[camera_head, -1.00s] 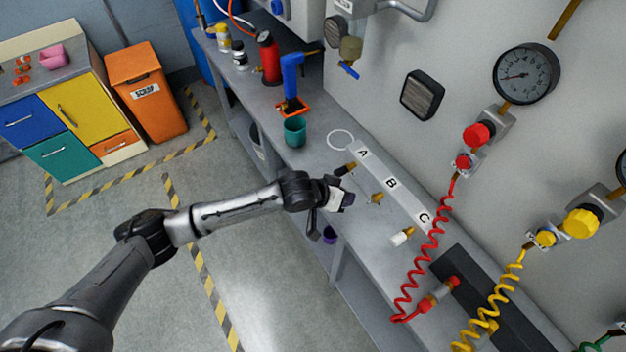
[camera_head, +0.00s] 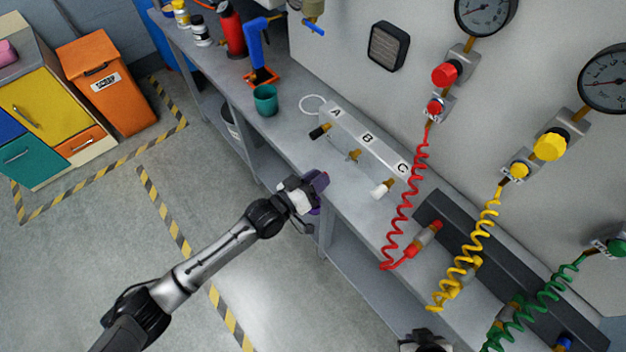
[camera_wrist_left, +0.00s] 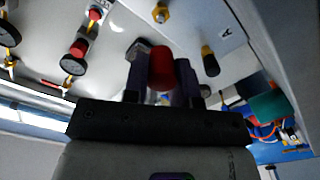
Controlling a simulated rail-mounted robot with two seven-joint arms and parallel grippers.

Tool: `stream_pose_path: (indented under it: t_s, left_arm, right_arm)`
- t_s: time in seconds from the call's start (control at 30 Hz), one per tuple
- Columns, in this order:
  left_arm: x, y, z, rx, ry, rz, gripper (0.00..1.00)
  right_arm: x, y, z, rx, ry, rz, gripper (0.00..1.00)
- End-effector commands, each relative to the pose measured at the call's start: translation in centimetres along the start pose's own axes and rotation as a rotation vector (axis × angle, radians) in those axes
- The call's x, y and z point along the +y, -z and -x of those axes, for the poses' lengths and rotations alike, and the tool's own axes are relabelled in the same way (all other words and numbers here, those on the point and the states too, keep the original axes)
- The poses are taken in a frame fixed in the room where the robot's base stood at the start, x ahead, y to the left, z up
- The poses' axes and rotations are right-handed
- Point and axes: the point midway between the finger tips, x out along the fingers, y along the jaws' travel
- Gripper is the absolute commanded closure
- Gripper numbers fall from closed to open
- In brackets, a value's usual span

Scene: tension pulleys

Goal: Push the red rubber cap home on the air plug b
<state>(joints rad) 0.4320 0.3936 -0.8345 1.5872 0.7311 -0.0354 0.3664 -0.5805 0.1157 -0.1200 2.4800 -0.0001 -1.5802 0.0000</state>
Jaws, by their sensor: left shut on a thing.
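The red rubber cap (camera_wrist_left: 162,66) is held between the two fingers of my left gripper (camera_wrist_left: 160,85) in the left wrist view. In the head view my left gripper (camera_head: 316,184) is at the bench's front edge, and only a speck of red shows there. The air plug b (camera_head: 353,156) is a bare brass plug on the pale manifold (camera_head: 370,143), beside letter B. It also shows in the left wrist view (camera_wrist_left: 161,13), apart from the cap. My right gripper (camera_head: 425,342) is partly in view at the bottom edge; its fingers are not clear.
Plug A wears a black cap (camera_head: 319,131) and plug C a white cap (camera_head: 382,189). A coiled red hose (camera_head: 408,205) hangs right of the manifold. A teal cup (camera_head: 265,100) stands on the bench (camera_head: 300,155).

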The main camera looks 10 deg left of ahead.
Motion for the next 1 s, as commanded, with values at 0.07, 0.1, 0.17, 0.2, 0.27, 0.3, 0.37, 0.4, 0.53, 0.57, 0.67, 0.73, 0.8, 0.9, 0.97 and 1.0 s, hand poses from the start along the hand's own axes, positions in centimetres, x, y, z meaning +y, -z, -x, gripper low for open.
stream_pose_path:
  t_s: [0.07, 0.1, 0.17, 0.2, 0.27, 0.3, 0.37, 0.4, 0.53, 0.57, 0.67, 0.73, 0.8, 0.9, 0.97, 1.0]
  left_arm:
    - [-0.1, -0.1, -0.7, 0.001, 0.000, 0.000, 0.96]
    - [-0.1, -0.1, -1.1, 0.001, -0.001, 0.000, 0.96]
    - [0.0, -0.1, -1.6, 0.001, -0.001, 0.001, 0.96]
    - [-0.1, -0.2, -1.9, 0.000, -0.001, 0.001, 0.96]
    - [-0.1, -0.2, -2.5, 0.000, 0.000, 0.001, 0.96]
    - [-0.1, -0.1, -2.8, 0.000, 0.000, 0.001, 0.96]
    - [-0.1, -0.1, -3.3, 0.000, -0.001, 0.001, 0.96]
    - [-0.1, -0.1, -3.6, 0.000, 0.000, 0.001, 0.96]
    - [0.0, -0.1, -4.5, 0.000, -0.001, 0.001, 0.96]
    - [0.0, -0.1, -4.7, 0.000, -0.001, 0.001, 0.96]
    - [-0.1, -0.1, -5.2, -0.002, 0.001, 0.001, 0.96]
    - [-0.1, -0.1, -5.5, -0.002, 0.001, 0.000, 0.96]
    - [-0.1, 0.0, -5.7, -0.002, 0.000, 0.000, 0.96]
    - [0.0, 0.0, -6.0, -0.002, 0.000, 0.000, 0.96]
    - [0.0, 0.0, -6.0, -0.002, 0.000, 0.001, 0.96]
    - [0.0, 0.0, -6.1, -0.002, 0.000, 0.000, 0.96]
  right_arm:
    - [0.0, -0.2, -0.5, 0.000, 0.000, 0.000, 1.00]
    - [0.0, -0.2, -0.7, 0.000, 0.000, 0.000, 1.00]
    - [0.0, -0.3, -0.9, 0.000, 0.000, 0.000, 1.00]
    - [0.0, -0.3, -1.1, 0.000, 0.000, 0.001, 1.00]
    - [0.0, -0.4, -1.3, 0.000, 0.000, 0.001, 1.00]
    - [0.0, -0.5, -1.5, 0.000, -0.001, 0.002, 1.00]
    - [0.0, -0.6, -1.7, 0.000, -0.002, 0.003, 1.00]
    - [0.1, -0.6, -1.8, -0.001, -0.003, 0.004, 1.00]
    - [0.1, -0.8, -2.2, -0.001, -0.005, 0.007, 1.00]
    - [0.1, -0.8, -2.3, -0.001, -0.006, 0.008, 1.00]
    - [0.1, -0.9, -2.6, -0.001, -0.006, 0.008, 1.00]
    - [0.1, -0.9, -2.7, -0.001, -0.006, 0.008, 1.00]
    - [0.1, -0.9, -2.8, -0.001, -0.006, 0.008, 1.00]
    - [0.1, -0.9, -2.9, -0.001, -0.006, 0.007, 1.00]
    - [0.1, -0.9, -2.9, -0.001, -0.005, 0.007, 1.00]
    - [0.1, -0.9, -2.9, -0.001, -0.005, 0.007, 1.00]
